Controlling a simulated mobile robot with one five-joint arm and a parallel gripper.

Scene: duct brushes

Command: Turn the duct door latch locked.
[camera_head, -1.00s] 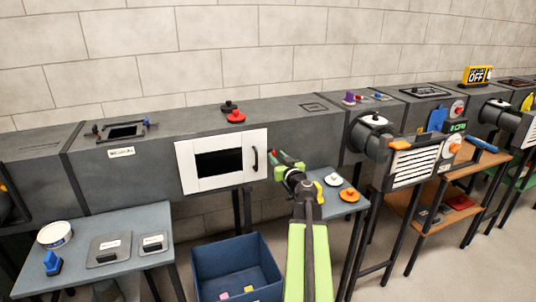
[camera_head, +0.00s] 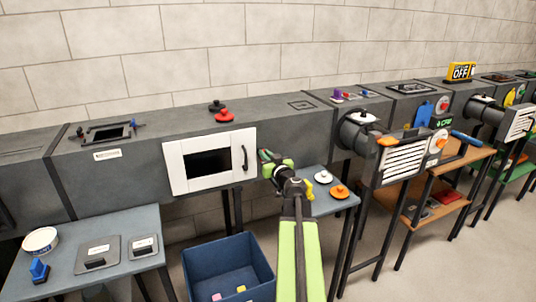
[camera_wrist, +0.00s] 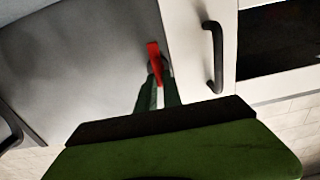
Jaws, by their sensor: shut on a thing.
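The white duct door (camera_head: 180,172) with a dark window and a black handle (camera_head: 244,158) sits closed against the front of the grey duct. In the wrist view, the red latch (camera_wrist: 154,52) stands on the grey duct face just beside the door's edge, near the black handle (camera_wrist: 214,58). My gripper (camera_head: 267,160) is at the duct face right of the door. In the wrist view, my gripper (camera_wrist: 158,76) is shut on the latch's near end. The gripper hides the latch in the head view.
A blue bin (camera_head: 228,262) stands on the floor below the door. A blue-grey table (camera_head: 130,220) is at the left. A small table with a white and an orange disc-shaped piece (camera_head: 339,192) lies beyond my arm. Black and red knobs (camera_head: 222,114) sit on the duct top.

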